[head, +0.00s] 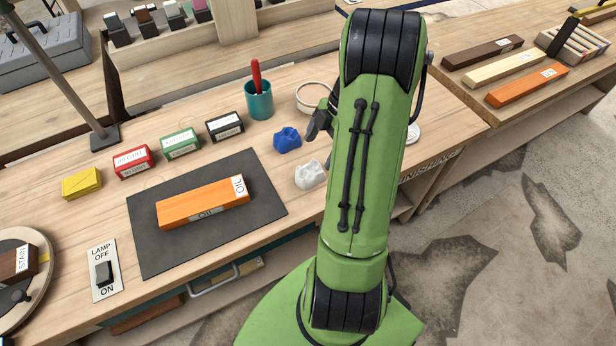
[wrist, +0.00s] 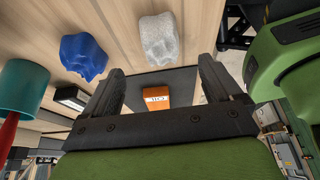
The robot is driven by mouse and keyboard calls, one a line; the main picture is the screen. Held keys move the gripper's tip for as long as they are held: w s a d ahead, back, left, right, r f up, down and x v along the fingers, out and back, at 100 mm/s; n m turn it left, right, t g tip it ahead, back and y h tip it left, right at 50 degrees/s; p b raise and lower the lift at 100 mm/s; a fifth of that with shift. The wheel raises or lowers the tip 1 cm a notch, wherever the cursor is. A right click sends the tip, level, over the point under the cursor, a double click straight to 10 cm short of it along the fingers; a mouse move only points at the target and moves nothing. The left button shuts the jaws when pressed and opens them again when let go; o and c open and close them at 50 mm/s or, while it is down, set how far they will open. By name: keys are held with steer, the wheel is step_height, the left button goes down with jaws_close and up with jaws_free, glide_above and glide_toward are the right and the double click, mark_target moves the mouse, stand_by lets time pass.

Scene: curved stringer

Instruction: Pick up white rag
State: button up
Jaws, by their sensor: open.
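The white rag (head: 311,174) lies crumpled on the wooden bench, just right of the dark mat and beside my green arm. It also shows in the wrist view (wrist: 158,38), ahead of my gripper and apart from it. My gripper (wrist: 158,72) is open and empty, its two dark fingers spread. In the head view my arm mostly hides it; a dark part (head: 318,124) shows left of the arm. A blue rag (head: 287,140) lies just behind the white one.
A teal cup (head: 258,104) with a red-handled tool and a white ring-shaped dish (head: 315,97) stand behind the rags. An orange block (head: 203,203) lies on the dark mat (head: 150,251). Labelled grit blocks, including a black one (head: 225,126), stand along the mat's back.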

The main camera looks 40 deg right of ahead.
mark_target(311, 167)
steer(key=b+x, duration=0.2)
steer(key=x, duration=0.6)
steer(key=shift+a, duration=0.15)
steer(key=shift+c, duration=0.4)
steer(key=c, duration=1)
steer(key=shift+r, duration=0.15)
steer(key=shift+c, duration=0.2)
step_height(311, 167, up, 10)
steer(key=p, duration=0.3)
